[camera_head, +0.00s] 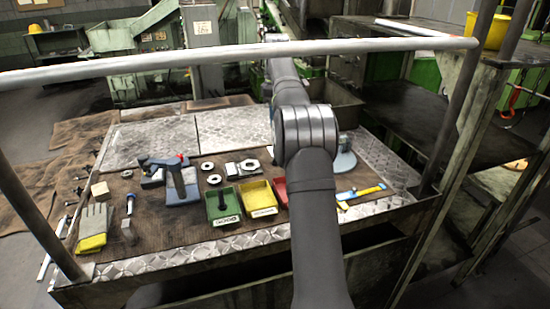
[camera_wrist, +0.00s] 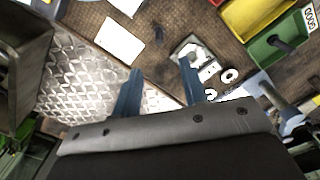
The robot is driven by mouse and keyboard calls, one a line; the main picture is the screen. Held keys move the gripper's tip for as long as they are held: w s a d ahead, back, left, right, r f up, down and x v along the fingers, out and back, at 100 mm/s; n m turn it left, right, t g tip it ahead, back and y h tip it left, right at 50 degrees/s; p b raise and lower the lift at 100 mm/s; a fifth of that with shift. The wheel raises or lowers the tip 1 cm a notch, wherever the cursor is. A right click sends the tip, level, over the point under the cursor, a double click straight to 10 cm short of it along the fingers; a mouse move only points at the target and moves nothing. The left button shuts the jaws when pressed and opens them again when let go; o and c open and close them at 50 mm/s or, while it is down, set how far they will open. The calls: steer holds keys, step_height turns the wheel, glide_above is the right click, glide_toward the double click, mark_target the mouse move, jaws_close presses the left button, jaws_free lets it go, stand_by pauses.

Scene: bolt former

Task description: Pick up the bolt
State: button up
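A dark bolt (camera_head: 222,199) lies in the green bin (camera_head: 224,213) near the front middle of the bench. In the wrist view the bolt (camera_wrist: 287,43) also shows inside the green bin (camera_wrist: 268,55) at the upper right. My gripper (camera_wrist: 160,84) is open, with its two blue-grey fingers apart and nothing between them. It is over the bench, to the left of the green bin in the wrist view and apart from it. In the head view my arm hides the gripper. Several small dark bolts or similar pieces (camera_head: 88,168) lie at the bench's left edge; their shapes are hard to tell.
A yellow bin (camera_head: 258,196) and a red bin (camera_head: 281,189) stand beside the green one. A blue-grey power tool (camera_head: 182,187), washers (camera_head: 214,179) and a plate with nuts (camera_head: 243,168) lie nearby. A metal rail (camera_head: 180,63) crosses above the bench. The back plates are clear.

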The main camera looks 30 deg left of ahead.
step_height(320, 180, down, 10)
steer(key=shift+r, duration=0.1)
steer(key=shift+w+a+f, duration=0.1)
steer(key=shift+a+f, duration=0.05)
steer(key=shift+f, duration=1.35)
steer(key=shift+a+f, duration=0.1)
steer(key=shift+f, duration=1.4)
steer(key=shift+c, duration=0.4)
jaws_close()
